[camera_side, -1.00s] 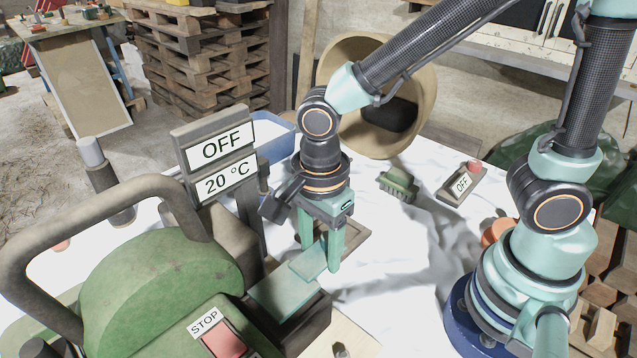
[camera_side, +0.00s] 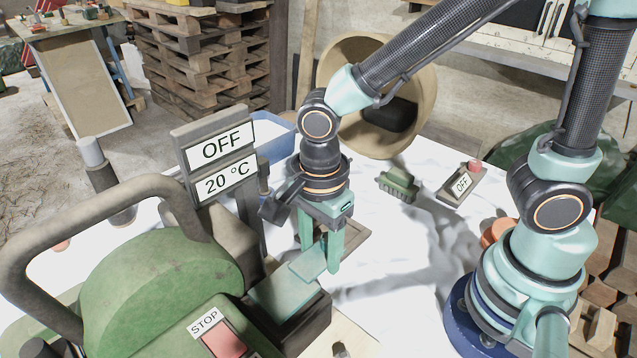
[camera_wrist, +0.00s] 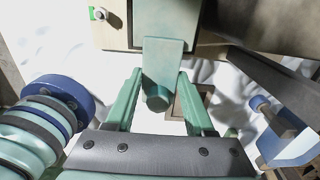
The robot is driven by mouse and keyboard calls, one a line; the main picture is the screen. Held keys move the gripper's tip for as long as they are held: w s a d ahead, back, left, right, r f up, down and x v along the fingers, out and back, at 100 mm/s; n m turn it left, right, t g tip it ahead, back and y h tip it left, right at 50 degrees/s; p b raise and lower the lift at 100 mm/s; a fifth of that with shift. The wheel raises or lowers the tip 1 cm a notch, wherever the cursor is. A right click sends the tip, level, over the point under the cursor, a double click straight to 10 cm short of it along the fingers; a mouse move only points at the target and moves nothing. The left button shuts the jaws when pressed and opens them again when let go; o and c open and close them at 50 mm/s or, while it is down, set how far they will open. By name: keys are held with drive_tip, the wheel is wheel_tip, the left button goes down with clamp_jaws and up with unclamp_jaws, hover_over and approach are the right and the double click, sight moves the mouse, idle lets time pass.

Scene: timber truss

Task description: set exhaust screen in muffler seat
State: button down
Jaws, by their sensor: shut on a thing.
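My gripper (camera_side: 320,258) is low over the front of the table, beside the green machine. It also shows in the wrist view (camera_wrist: 158,102). It is shut on a pale teal piece, which I take to be the exhaust screen (camera_wrist: 163,62); it has a flat plate and a rounded end between the fingers. In the side view the screen (camera_side: 309,262) reaches left from the fingers toward a dark box with a pale teal top, probably the muffler seat (camera_side: 278,294). The screen overlaps this box in both views; I cannot tell whether they touch or how deep it sits.
The green machine (camera_side: 155,265) with its bar handle stands at left. Its display post (camera_side: 215,150) reads OFF and 20 °C. A small frame (camera_side: 355,238) lies behind my gripper. A green brush (camera_side: 398,184) and an OFF switch (camera_side: 462,183) lie right. White table at centre right is clear.

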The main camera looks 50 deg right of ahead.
drive_tip(key=shift+f, duration=0.25)
drive_tip(key=shift+f, duration=0.35)
drive_tip(key=shift+f, duration=0.35)
drive_tip(key=shift+c, duration=0.9)
unclamp_jaws()
wheel_tip(320, 180, up, 11)
drive_tip(key=w+d+r+n+t, duration=0.1)
drive_tip(key=d+r+n+t, duration=0.1)
drive_tip(key=d+n, duration=0.6)
drive_tip(key=w+d+r+n+t, duration=0.2)
drive_tip(key=d+n+t, duration=0.1)
drive_tip(key=d+n, duration=0.5)
drive_tip(key=shift+d+n+t, duration=0.25)
drive_tip(key=shift+n+t, duration=0.05)
drive_tip(key=shift+n, duration=0.7)
